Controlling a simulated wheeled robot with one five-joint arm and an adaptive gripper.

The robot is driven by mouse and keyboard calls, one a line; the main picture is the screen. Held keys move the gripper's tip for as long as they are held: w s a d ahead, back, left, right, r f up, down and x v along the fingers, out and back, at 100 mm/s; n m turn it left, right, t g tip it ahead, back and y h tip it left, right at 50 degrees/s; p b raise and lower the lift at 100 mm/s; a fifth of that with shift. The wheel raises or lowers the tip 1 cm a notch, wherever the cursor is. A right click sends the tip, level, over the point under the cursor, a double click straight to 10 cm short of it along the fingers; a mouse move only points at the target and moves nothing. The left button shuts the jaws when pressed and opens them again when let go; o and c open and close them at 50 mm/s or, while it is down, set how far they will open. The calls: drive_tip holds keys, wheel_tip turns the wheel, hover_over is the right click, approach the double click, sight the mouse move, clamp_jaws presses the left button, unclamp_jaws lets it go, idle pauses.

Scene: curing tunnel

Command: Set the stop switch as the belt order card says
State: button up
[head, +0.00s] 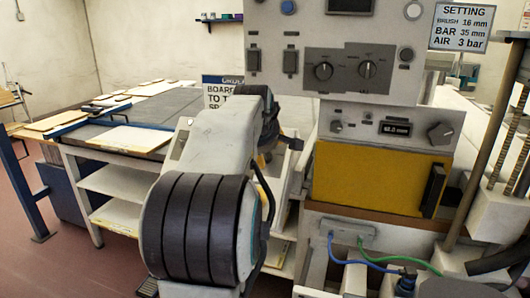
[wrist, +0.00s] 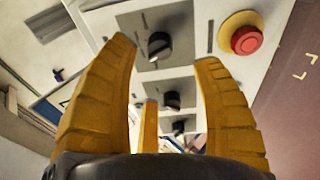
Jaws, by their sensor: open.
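The order card (head: 222,90) has a blue header and large dark letters reading "BOARD… TO T… S…"; my arm hides the rest. Which control is the stop switch is not readable. In the wrist view, my gripper (wrist: 165,52) is open and empty, its yellow fingers pointing at a pale panel. A black knob (wrist: 159,46) on a grey plate shows between the fingertips, with a second knob (wrist: 172,100) and a third knob (wrist: 180,126) lower in the picture. No contact with them is clear. In the head view, my arm hides my gripper.
The cabinet bears two dark knobs (head: 345,70), two black switches (head: 272,61) and a display reading about 65.0 mm (head: 396,128). A setting card (head: 462,27) reads brush 16 mm, bar 35 mm, air 3 bar. A red button (wrist: 246,40) on yellow is right of the fingers.

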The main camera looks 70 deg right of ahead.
drive_tip(key=shift+v, duration=1.65)
